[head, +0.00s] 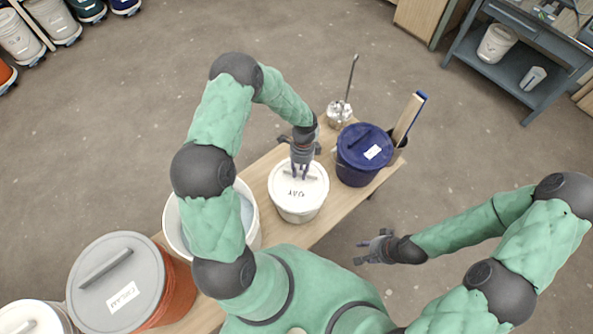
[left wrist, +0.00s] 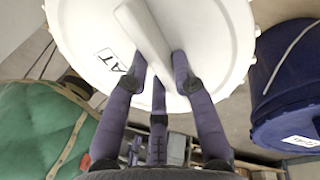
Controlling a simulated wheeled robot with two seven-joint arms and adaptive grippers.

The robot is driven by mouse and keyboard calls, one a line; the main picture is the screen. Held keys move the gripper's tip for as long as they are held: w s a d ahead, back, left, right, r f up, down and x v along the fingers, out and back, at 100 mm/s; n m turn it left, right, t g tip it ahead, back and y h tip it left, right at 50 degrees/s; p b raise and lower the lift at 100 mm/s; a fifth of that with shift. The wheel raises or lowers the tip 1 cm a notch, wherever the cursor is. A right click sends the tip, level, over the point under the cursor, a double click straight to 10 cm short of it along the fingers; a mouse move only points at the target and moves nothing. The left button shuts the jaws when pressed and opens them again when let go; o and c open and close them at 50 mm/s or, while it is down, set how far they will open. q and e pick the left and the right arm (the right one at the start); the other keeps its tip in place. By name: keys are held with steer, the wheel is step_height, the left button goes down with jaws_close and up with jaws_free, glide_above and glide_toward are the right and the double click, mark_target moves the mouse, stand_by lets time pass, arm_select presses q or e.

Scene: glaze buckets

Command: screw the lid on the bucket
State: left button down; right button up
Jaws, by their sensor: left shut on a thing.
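The white lid (head: 315,188) lies on top of the white bucket (head: 300,216) near the middle of the wooden bench. It looks about level, but I cannot tell how tightly it is seated. The lid carries a label and a raised bar handle, clear in the left wrist view (left wrist: 146,38). My left gripper (head: 300,173) comes down from above and is shut on this handle, its fingers on both sides of the bar (left wrist: 158,78). The fingers hide part of the handle. My right gripper (head: 370,248) is empty and open, off the bench's near side.
A dark blue lidded bucket (head: 362,150) stands right of the white one, with a metal pot (head: 340,112) behind it. An open white bucket (head: 250,200) and an orange bucket with grey lid (head: 118,278) stand left. Floor around the bench is clear.

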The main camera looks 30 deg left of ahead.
arm_select(q)
steer(key=shift+s+d+f+m, duration=0.1)
steer(key=shift+f+m, duration=0.15)
steer(key=shift+m, duration=0.05)
steer(key=c, duration=1)
jaws_free()
steer(key=shift+o, duration=0.2)
steer(key=shift+w+f, duration=0.1)
steer(key=shift+w, duration=0.1)
steer(key=o, duration=0.9)
steer(key=shift+r, duration=0.2)
